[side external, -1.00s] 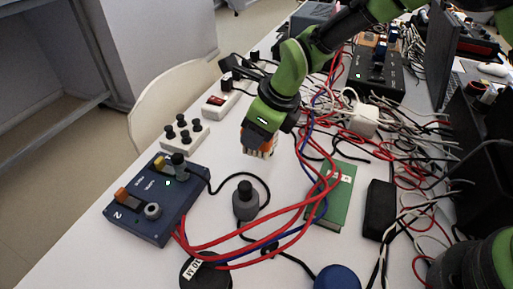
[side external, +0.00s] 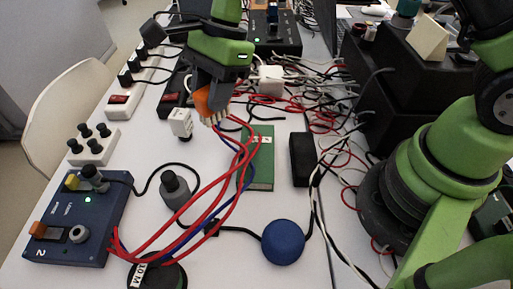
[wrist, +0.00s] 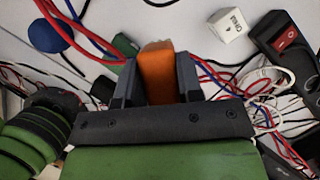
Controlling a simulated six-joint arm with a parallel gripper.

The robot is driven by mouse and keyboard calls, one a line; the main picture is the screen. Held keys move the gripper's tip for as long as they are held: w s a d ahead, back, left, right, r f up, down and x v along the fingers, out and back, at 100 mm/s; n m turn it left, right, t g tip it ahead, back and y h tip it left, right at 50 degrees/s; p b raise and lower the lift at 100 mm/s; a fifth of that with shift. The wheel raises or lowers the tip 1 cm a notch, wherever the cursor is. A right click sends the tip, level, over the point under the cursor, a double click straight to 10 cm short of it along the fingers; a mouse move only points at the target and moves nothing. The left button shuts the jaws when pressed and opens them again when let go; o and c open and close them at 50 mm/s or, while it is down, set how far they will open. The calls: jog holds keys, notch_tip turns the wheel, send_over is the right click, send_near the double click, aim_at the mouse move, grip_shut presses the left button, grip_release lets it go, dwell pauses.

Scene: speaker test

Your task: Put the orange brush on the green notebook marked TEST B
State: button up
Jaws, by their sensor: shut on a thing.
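The orange brush (side external: 203,102) is held in my gripper (side external: 208,97), pale bristles pointing down, above the table. In the wrist view the brush (wrist: 157,70) sits between the two dark fingers of my gripper (wrist: 156,78). The green notebook (side external: 260,172) lies flat on the table, right of and nearer the camera than the brush. Its white label is too small to read. Red and blue cables cross its left edge. In the wrist view a corner of the notebook (wrist: 125,45) shows left of the brush, partly hidden by the finger.
A white block (side external: 180,123) stands left of the brush. A black box (side external: 301,160) lies right of the notebook. A blue dome (side external: 283,242), a grey knob (side external: 174,188) and a blue control box (side external: 100,218) stand nearer the camera. Tangled cables lie behind the notebook.

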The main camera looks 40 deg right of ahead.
jog(key=s+d+r+n+g+h, duration=0.1)
jog(key=s+d+r+n+g, duration=0.2)
jog(key=s+n, duration=0.4)
jog(key=n, duration=0.2)
send_over(257, 160)
jog(key=w+d, duration=0.2)
notch_tip(257, 160, down, 11)
jog(key=shift+s+a+r, duration=0.15)
jog(key=o, duration=1)
